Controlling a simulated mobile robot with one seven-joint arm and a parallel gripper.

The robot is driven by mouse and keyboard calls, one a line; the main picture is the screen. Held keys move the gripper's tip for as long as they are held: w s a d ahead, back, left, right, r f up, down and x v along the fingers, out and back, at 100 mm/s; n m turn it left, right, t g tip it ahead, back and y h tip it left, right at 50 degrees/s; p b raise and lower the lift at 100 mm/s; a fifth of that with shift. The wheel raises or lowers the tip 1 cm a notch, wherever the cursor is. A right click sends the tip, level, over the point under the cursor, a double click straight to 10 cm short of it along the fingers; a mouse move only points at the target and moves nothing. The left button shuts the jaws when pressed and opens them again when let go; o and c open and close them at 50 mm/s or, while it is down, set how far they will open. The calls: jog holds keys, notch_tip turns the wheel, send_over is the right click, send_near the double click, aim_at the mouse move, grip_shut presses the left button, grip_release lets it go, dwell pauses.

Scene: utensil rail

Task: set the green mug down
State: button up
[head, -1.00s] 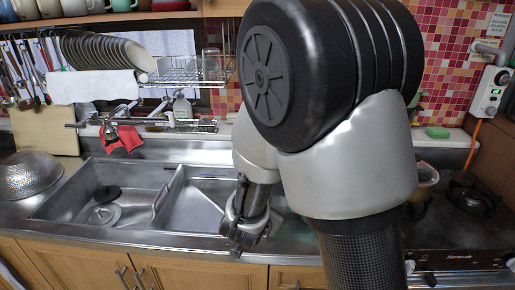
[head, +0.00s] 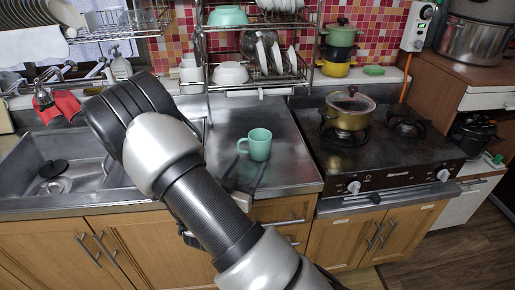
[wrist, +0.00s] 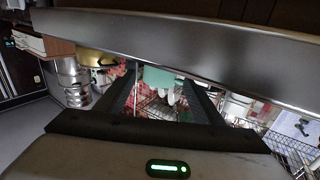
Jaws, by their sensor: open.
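The green mug (head: 260,146) stands upright on the bare steel counter between the sink and the stove, its handle to the left. My gripper (head: 249,163) is open and low over the counter, on the near side of the mug. Its two dark fingers point toward the mug, and nothing is held. In the wrist view, which looks upside down, part of the green mug (wrist: 158,76) shows between the spread fingers of my gripper (wrist: 164,78). I cannot tell whether a finger touches the mug.
The sink (head: 70,165) lies left, partly behind my arm. The stove (head: 380,145) with a lidded pot (head: 350,112) is on the right. A dish rack (head: 262,75) with bowls and plates stands behind the mug. Steel counter (head: 290,172) is free to the mug's right.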

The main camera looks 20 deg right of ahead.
aim_at(255, 150)
jog(key=shift+x, duration=4)
jog(key=shift+w+a, duration=0.1)
jog(key=shift+a, duration=0.05)
jog(key=c, duration=0.9)
jog(key=shift+r, duration=0.2)
jog(key=shift+c, duration=1)
